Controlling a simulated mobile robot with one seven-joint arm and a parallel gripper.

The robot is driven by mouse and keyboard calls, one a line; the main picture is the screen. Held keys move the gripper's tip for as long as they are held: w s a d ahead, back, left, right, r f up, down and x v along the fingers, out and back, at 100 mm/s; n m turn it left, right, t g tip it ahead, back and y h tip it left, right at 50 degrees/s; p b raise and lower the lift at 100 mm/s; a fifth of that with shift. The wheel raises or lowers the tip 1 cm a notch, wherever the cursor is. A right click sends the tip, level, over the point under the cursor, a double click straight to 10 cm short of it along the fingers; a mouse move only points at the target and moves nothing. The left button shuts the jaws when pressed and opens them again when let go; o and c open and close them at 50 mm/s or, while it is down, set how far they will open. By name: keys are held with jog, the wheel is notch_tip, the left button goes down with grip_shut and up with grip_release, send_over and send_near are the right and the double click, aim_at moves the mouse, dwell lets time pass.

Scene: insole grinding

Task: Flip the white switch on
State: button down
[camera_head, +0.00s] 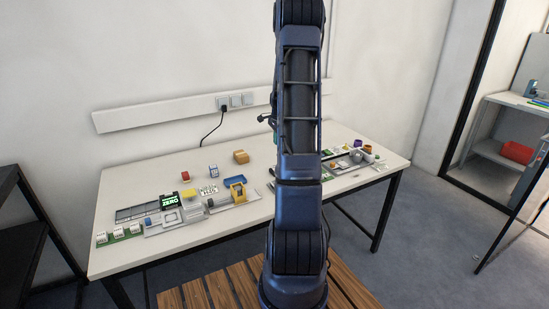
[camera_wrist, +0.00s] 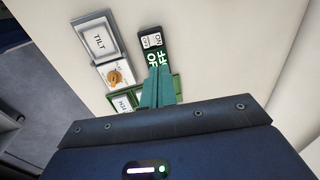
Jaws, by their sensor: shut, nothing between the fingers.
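In the wrist view, my gripper (camera_wrist: 159,86) shows as two teal fingers pressed together, with nothing between them. The fingertips overlap the lower part of a black panel (camera_wrist: 143,32) with green ON/OFF-like lettering. Two small white pieces with dark letters (camera_wrist: 152,41) sit near its far end; I cannot tell which of them, if any, is the white switch. The fingers hide part of the panel, and contact cannot be told. In the head view, my arm hides most of my gripper.
Beside the black panel are a grey TILT panel (camera_wrist: 98,40), an orange knob (camera_wrist: 115,77) and a green-framed panel (camera_wrist: 121,103). A black cable (camera_head: 212,133) hangs from the wall sockets.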

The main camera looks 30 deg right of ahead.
jog(key=f, duration=0.4)
jog(key=w+f, duration=0.1)
jog(key=f, duration=0.4)
jog(key=w+f, duration=0.1)
jog(key=f, duration=0.3)
jog(key=shift+w+f, duration=0.2)
jog(key=shift+f, duration=0.15)
jog(key=shift+f, duration=0.1)
jog(key=shift+w+f+g, duration=0.15)
jog(key=shift+f+g, duration=0.05)
jog(key=shift+g, duration=0.2)
jog(key=shift+s+r, duration=0.25)
jog(key=shift+s, duration=0.55)
